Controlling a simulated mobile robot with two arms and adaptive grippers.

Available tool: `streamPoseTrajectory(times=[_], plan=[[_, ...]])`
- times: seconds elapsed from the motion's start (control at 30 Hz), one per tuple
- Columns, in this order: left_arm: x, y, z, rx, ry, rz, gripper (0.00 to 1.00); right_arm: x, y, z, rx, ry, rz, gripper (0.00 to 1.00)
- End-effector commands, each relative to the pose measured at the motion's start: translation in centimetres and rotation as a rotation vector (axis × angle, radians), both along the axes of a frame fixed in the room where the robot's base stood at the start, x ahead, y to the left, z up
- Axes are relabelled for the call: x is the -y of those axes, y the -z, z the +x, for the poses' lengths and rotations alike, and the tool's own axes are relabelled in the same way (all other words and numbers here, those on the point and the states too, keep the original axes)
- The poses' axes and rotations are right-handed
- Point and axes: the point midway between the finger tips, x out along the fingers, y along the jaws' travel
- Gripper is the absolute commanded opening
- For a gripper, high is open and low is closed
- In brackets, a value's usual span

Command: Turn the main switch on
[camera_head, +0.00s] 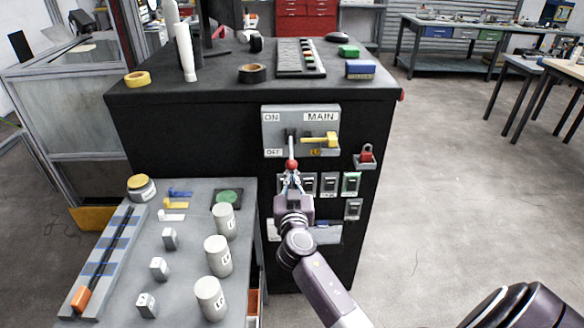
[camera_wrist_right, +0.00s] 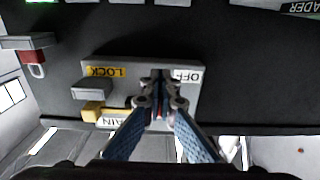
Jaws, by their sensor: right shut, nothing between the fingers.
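The grey main switch panel (camera_head: 272,121) is on the black cabinet's front, labelled ON at the top, OFF at the bottom and MAIN. A yellow latch (camera_head: 322,139) sits at the right above the LOCK label. My right gripper (camera_head: 291,178) is shut and empty, its fingertips just below the knob in the head view. In the right wrist view, the gripper (camera_wrist_right: 160,103) is in front of the inverted panel (camera_wrist_right: 190,102) and hides most of the lever. My left gripper is out of view.
A red padlock (camera_head: 366,155) hangs right of the panel. Small breakers (camera_head: 351,183) are below it. A grey side table (camera_head: 190,262) with white cylinders (camera_head: 217,256) stands at the left. Tape (camera_head: 252,73) and boxes lie on the cabinet (camera_head: 200,93).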

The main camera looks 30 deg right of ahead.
Motion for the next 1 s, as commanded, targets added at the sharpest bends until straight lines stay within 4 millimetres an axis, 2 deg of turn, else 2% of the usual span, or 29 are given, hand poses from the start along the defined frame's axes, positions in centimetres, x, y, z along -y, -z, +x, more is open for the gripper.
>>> streamPoseTrajectory(times=[0.03,0.2,0.8,0.87,1.0], plan=[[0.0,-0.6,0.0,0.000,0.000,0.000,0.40,0.0,-0.9,0.0,0.005,0.000,-0.002,0.00],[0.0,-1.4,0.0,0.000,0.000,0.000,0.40,0.0,-2.3,0.0,0.007,0.000,-0.003,0.00],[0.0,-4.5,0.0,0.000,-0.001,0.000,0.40,0.0,-6.4,0.0,0.007,0.000,-0.002,0.00],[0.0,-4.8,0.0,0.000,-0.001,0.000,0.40,0.0,-6.8,-0.1,0.006,0.000,-0.003,0.00],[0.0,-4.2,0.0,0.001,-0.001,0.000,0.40,-0.1,-6.2,-0.2,0.004,0.000,-0.003,0.00]])
